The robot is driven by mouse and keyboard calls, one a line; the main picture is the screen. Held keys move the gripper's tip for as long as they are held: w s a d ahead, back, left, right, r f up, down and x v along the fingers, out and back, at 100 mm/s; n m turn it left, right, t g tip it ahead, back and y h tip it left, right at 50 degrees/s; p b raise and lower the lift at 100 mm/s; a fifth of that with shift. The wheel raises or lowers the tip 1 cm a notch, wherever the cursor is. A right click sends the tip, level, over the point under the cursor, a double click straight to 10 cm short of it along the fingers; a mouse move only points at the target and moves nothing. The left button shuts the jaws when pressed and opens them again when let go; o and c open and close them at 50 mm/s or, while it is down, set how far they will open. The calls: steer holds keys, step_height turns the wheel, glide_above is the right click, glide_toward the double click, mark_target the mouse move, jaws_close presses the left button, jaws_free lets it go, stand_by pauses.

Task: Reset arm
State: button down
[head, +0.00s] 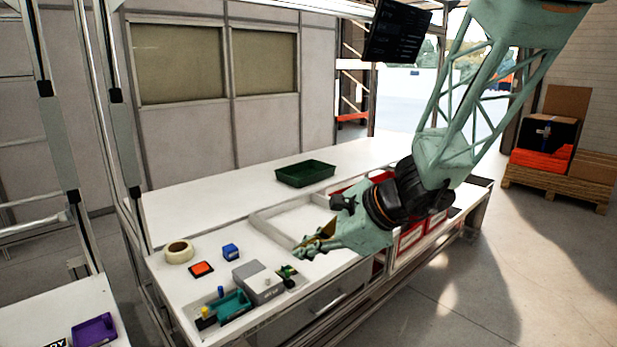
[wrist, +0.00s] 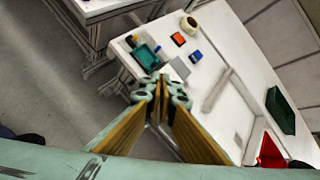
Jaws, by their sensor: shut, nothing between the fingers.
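My gripper (head: 306,250) hangs over the front part of the white workbench (head: 185,222), to the right of the grey box. Its fingers are shut with nothing between them. In the wrist view my gripper (wrist: 160,86) shows from behind, its fingertips together and the bench beyond them. My arm comes down from the upper right of the head view. The gripper appears to be above the bench and apart from the things on it.
Near it are a grey box (head: 258,282), teal tray (head: 233,304), orange-red block (head: 201,269), blue block (head: 231,251) and tape roll (head: 179,252). A green tray (head: 305,173) stands farther back. A purple tray (head: 94,331) lies on the left table. Behind it, the bench is largely clear.

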steer(key=s+d+r+n+g+h, duration=0.15)
steer(key=s+r+n, duration=0.3)
steer(key=s, duration=0.55)
steer(key=s+d+r+n+g, duration=0.1)
steer(key=s+d+r+n, duration=0.25)
steer(key=s+n, duration=0.45)
steer(key=s+d+r+n+t+h, duration=0.1)
steer(key=s+d+n+h, duration=0.5)
steer(key=s+d, duration=1.1)
steer(key=s+r, duration=0.1)
steer(key=s, duration=0.2)
steer(key=shift+s+r, duration=0.15)
steer(key=shift+s, duration=0.15)
steer(key=shift+h, duration=0.25)
stand_by(0.6)
